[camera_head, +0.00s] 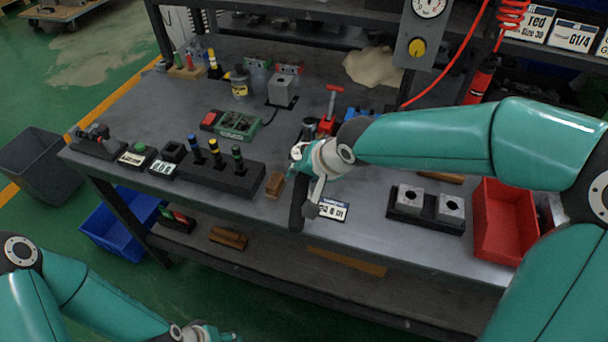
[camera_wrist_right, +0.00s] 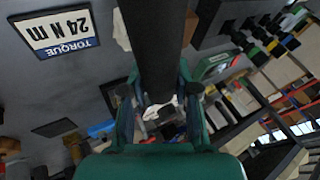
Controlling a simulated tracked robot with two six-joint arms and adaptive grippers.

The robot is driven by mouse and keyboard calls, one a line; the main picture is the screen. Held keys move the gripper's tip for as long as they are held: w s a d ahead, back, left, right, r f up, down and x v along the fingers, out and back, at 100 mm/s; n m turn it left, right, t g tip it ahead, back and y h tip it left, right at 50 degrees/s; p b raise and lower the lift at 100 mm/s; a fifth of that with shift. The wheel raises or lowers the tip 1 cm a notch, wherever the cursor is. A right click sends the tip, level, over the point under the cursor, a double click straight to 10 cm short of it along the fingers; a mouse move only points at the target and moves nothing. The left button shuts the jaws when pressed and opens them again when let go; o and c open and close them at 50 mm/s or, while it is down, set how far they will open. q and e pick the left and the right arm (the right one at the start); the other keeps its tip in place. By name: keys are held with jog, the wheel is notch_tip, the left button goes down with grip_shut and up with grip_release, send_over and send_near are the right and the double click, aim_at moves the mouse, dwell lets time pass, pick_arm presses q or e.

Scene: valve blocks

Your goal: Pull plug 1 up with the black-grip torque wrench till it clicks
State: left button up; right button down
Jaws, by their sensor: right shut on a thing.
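My right gripper (camera_head: 304,160) is shut on the black-grip torque wrench (camera_head: 297,204), near the front edge of the bench. The wrench's thick black grip (camera_wrist_right: 155,45) runs up between the two fingers in the right wrist view. The far end of the wrench is hidden by my gripper and arm. Two grey metal valve blocks (camera_head: 409,199) (camera_head: 450,208) stand on a black base right of the gripper. I cannot tell which plug is plug 1. My left gripper (camera_head: 207,333) is low at the bottom edge, away from the bench; its fingers are too small to read.
A torque sign reading 24 N m (camera_wrist_right: 57,32) lies on the bench beside the wrench. A black rack (camera_head: 207,174) holds three coloured-top tools to the left. A red bin (camera_head: 503,222) stands at the right. Another grey block (camera_head: 281,90) stands farther back.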

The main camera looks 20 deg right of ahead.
jog(key=shift+w+r, duration=0.1)
jog(key=shift+a+b, duration=0.15)
jog(key=shift+b, duration=0.55)
jog(key=shift+w+a+m+b, duration=0.25)
jog(key=shift+a+m+b, duration=0.25)
jog(key=shift+b, duration=1.05)
jog(key=shift+w+a+m+h+b, duration=0.25)
jog(key=shift+a+m+h+b, duration=0.2)
jog(key=shift+b, duration=0.65)
jog(key=shift+t, duration=0.3)
jog(key=shift+w+a+m+h+b, duration=0.35)
jog(key=shift+w+a+m+b, duration=0.15)
jog(key=shift+b, duration=0.7)
jog(key=shift+w+a+m+h+b, duration=0.3)
jog(key=shift+a+m+b, duration=0.15)
jog(key=shift+a+b, duration=0.15)
